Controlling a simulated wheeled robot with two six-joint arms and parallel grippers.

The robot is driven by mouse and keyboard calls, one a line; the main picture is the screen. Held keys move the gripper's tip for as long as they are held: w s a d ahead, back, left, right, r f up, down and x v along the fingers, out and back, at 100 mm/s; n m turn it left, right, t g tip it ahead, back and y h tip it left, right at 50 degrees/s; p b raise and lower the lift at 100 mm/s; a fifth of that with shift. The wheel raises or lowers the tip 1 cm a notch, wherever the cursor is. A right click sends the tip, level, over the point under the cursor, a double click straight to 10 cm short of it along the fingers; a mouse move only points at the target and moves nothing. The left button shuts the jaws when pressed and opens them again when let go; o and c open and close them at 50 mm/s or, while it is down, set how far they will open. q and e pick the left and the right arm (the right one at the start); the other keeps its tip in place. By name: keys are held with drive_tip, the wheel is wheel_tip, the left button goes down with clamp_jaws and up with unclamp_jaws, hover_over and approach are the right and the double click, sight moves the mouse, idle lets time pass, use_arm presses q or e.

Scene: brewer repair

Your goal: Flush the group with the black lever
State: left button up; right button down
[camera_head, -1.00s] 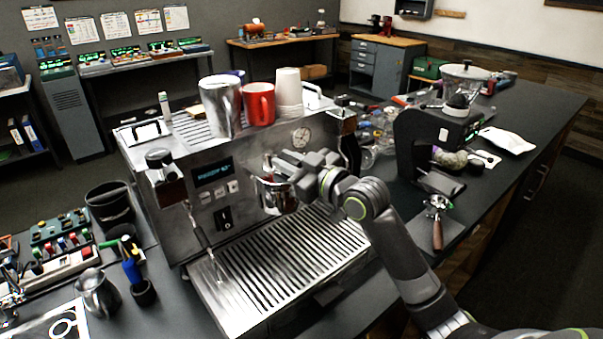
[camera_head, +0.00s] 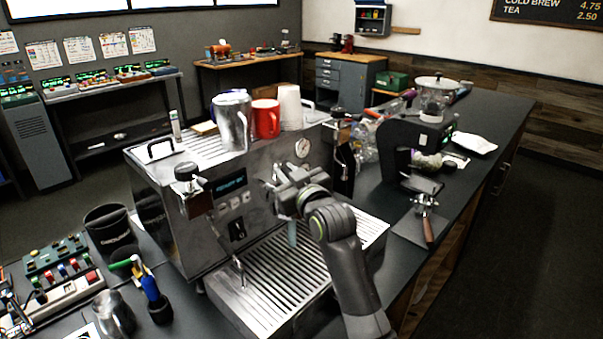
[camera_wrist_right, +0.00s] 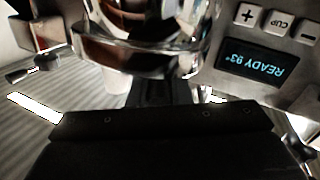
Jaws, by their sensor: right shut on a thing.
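The steel espresso machine (camera_head: 255,170) stands on the dark counter, its group (camera_wrist_right: 140,45) a chrome ring in the right wrist view. My right gripper (camera_head: 282,192) is at the group on the machine's front and covers most of it in the head view. It is shut on the black lever (camera_wrist_right: 168,92), of which only a dark piece shows past the jaws. The display (camera_wrist_right: 255,62) reads READY 93°, upside down in the wrist view. My left gripper is out of view.
A steel pitcher (camera_head: 232,122), a red mug (camera_head: 265,118) and white cups (camera_head: 290,107) stand on the machine. A grinder (camera_head: 400,150) and a portafilter (camera_head: 426,215) are to the right. A black bin (camera_head: 110,230) and a control box (camera_head: 62,275) are at left.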

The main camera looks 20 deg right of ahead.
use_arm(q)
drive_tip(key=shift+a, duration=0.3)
use_arm(e)
drive_tip(key=c, duration=1.3)
unclamp_jaws()
drive_tip(key=shift+c, duration=0.2)
